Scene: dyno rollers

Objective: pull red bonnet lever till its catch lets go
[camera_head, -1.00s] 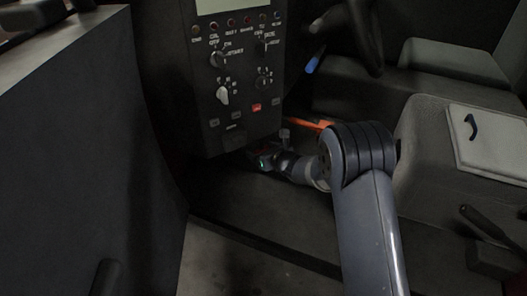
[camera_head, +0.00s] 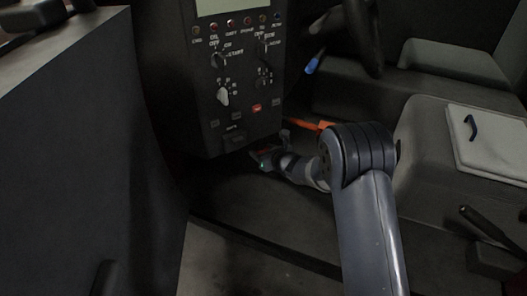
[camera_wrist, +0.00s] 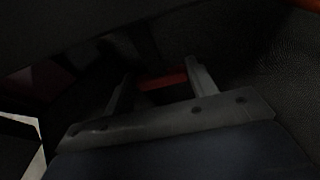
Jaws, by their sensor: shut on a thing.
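The red bonnet lever (camera_wrist: 163,81) shows in the dark wrist view as a short red bar between the two fingers of my gripper (camera_wrist: 160,76). The fingers are shut on it, one at each end of the visible red part. In the head view my gripper (camera_head: 264,157) is low, just under the bottom edge of the control panel. The lever is mostly hidden there by the gripper and shadow. Its catch cannot be made out in either view.
The control panel (camera_head: 237,95) with knobs and lights hangs right above my gripper. An orange bar (camera_head: 304,123) lies behind my arm. A grey seat (camera_head: 425,140) is at right, and a dark wall (camera_head: 85,130) fills the left.

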